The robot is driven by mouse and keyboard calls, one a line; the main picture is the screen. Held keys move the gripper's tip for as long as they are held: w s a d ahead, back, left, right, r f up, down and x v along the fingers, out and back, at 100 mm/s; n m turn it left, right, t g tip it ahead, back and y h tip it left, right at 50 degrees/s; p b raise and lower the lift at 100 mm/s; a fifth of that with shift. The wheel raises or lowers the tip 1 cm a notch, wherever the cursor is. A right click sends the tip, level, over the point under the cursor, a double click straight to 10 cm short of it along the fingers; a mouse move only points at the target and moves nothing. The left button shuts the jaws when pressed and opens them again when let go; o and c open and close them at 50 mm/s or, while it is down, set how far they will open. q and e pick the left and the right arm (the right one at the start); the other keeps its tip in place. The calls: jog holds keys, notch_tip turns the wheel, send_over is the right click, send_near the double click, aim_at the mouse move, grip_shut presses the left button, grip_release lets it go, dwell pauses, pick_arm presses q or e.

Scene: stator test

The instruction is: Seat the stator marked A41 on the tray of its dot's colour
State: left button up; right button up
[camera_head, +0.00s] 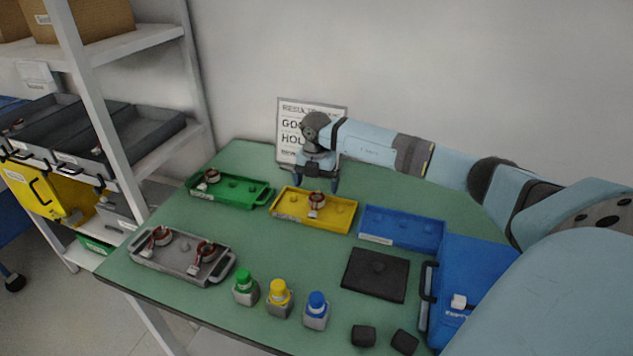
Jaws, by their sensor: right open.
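My right gripper (317,184) is open, fingers down, over the back of the yellow tray (286,214). A copper-wound stator (316,200) sits on that tray just below and in front of the fingers; I cannot tell whether they touch it. Another stator (211,176) sits on the green tray (233,200). Two more, a left one (162,237) and a right one (206,251), lie in the grey tray (168,264) at the front left. The blue tray (405,241) holds no stator. The A41 mark and the dots are too small to read. My left gripper is out of view.
Green-, yellow- and blue-capped bottles (279,298) stand at the table's front. A black plate (376,274), two dark blocks (363,335) and a blue case (460,265) are to the right. A sign (290,128) stands behind the gripper. Shelving (150,150) is left.

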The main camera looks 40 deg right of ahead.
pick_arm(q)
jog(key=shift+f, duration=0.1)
pick_arm(e)
notch_tip(320, 180, up, 2)
jog(key=shift+r, duration=0.1)
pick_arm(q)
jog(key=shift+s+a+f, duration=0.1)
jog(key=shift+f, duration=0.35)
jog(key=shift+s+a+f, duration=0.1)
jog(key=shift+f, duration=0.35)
pick_arm(e)
notch_tip(320, 180, up, 12)
jog(key=shift+f, duration=0.2)
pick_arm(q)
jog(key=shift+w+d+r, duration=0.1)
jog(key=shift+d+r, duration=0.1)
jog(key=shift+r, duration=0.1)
pick_arm(e)
jog(key=shift+f, duration=0.1)
